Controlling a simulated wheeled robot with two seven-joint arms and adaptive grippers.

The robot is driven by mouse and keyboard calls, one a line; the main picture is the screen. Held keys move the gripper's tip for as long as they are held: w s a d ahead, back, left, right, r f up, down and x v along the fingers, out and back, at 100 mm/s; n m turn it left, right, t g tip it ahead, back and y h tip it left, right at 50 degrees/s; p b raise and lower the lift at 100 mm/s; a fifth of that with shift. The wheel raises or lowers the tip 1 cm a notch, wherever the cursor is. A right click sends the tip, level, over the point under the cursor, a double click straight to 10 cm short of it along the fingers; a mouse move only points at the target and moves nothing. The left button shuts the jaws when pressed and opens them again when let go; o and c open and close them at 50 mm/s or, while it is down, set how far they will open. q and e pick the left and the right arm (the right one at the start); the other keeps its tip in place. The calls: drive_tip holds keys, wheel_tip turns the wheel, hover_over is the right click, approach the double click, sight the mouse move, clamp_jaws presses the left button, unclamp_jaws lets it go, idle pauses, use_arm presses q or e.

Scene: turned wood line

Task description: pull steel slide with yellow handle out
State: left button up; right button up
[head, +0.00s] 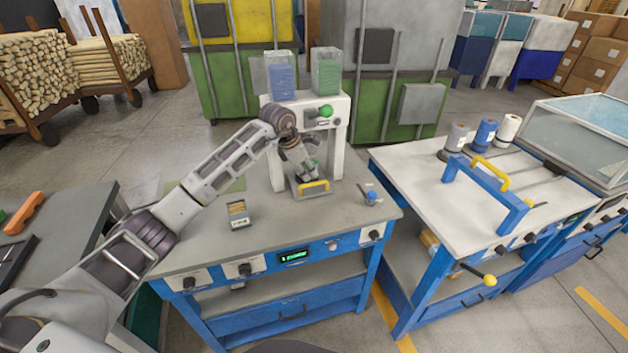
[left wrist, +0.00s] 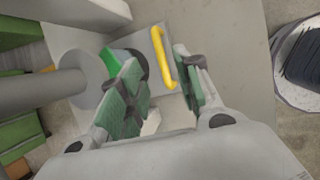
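The steel slide (head: 297,191) lies at the foot of the white press on the middle bench, with its yellow handle (head: 316,187) at the front edge. In the left wrist view the yellow handle (left wrist: 164,58) stands upright in the picture beyond my fingertips, nearer the right-hand finger. My left gripper (head: 307,175) points down just above and behind the handle. In the left wrist view its two green-padded fingers (left wrist: 157,93) are spread apart with nothing held between them. A green part (left wrist: 120,58) under the press shows behind the fingers. My right gripper is in neither view.
The white press (head: 336,140) with a green button rises close behind my gripper. A small box of wooden pieces (head: 238,215) and a blue-knobbed part (head: 371,196) stand on the bench. The bench top before the slide is clear. Another bench with a blue frame (head: 485,190) stands to the right.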

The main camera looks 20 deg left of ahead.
sight(316, 183)
use_arm(q)
drive_tip(key=x, duration=0.5)
drive_tip(key=shift+w+d+f, duration=0.1)
drive_tip(key=shift+f, duration=0.15)
drive_tip(key=shift+w+d+f, duration=0.15)
drive_tip(key=shift+w+f, duration=0.1)
drive_tip(key=shift+f, duration=0.35)
drive_tip(key=shift+w+f, duration=0.1)
drive_tip(key=shift+f, duration=0.1)
drive_tip(key=shift+c, duration=0.9)
drive_tip(key=c, duration=0.5)
clamp_jaws()
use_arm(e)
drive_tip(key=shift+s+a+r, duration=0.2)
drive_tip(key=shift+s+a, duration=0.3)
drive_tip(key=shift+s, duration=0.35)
